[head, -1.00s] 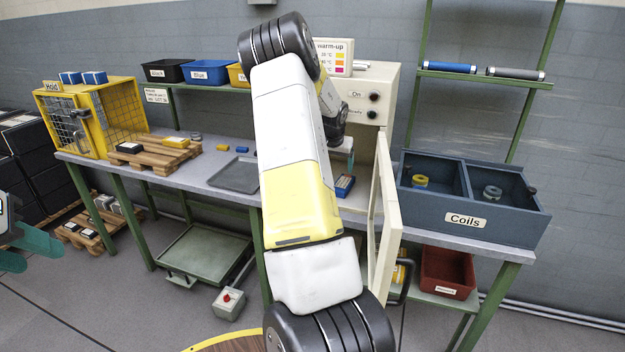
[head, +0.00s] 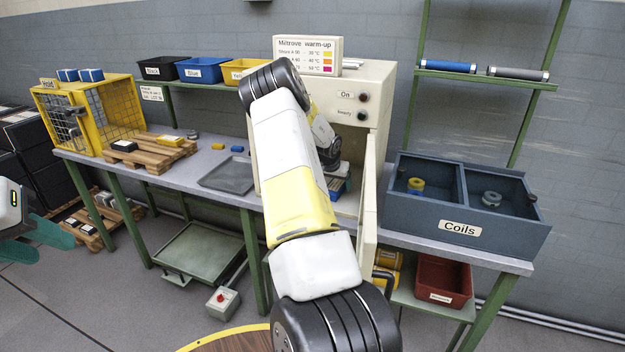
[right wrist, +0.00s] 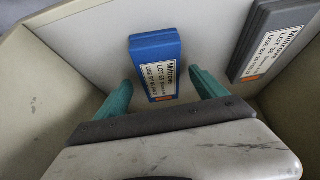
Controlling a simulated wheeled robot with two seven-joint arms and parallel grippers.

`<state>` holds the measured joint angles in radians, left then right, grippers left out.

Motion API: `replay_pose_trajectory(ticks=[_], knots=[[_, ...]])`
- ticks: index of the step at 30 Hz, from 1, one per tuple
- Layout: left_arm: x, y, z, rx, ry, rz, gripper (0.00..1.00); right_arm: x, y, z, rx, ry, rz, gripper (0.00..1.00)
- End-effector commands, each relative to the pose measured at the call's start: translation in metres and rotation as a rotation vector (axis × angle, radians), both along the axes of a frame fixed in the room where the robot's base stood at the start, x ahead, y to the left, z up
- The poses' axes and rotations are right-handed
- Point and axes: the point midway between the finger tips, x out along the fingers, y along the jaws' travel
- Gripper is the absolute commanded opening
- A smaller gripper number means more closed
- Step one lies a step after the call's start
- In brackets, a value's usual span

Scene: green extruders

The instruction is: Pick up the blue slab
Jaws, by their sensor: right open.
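The blue slab (right wrist: 153,50) lies on the pale floor inside the warm-up cabinet, its white label facing up. In the head view a blue part of it (head: 339,187) shows low in the cabinet opening, mostly hidden by my right arm. My right gripper (right wrist: 160,78) is open, its teal fingers on either side of the slab's near end with gaps, not closed on it. My left gripper (head: 32,242) is at the left edge of the head view, its teal fingers apart and empty.
A dark grey slab (right wrist: 272,38) lies right of the blue one. Cabinet walls stand close on both sides, and the open door (head: 367,220) stands beside my right arm. The Coils box (head: 460,228) is to the right; a grey tray (head: 228,177) is to the left.

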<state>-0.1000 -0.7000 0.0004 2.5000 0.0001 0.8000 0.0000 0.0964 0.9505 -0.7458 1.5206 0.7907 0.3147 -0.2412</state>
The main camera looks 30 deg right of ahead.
Motion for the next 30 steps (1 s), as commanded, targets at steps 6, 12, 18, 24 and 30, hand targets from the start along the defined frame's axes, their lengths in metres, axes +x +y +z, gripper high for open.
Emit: replay_pose_trajectory(ticks=[6, 12, 18, 24, 30], knots=[[0.0, 0.0001, 0.0, 0.0, 0.0, 0.0, 0.36, 0.0036, 0.0033, -0.0095, 0.0, -0.001, 0.0, 0.81], [0.0, 0.0001, 0.0, 0.0, 0.0, 0.0, 0.36, 0.0035, 0.0032, -0.0092, 0.001, -0.001, 0.0, 0.69], [0.0, 0.0001, 0.0, 0.0, 0.0, 0.0, 0.36, 0.0034, 0.0032, -0.009, 0.001, -0.001, 0.0, 0.3], [0.0, 0.0001, 0.0, 0.0, 0.0, 0.0, 0.36, 0.0037, 0.0028, -0.0082, -0.001, -0.002, 0.0, 0.01], [0.0, 0.0001, 0.0, 0.0, 0.0, 0.0, 0.36, 0.0037, 0.0028, -0.0081, -0.001, -0.002, 0.0, 0.01]])
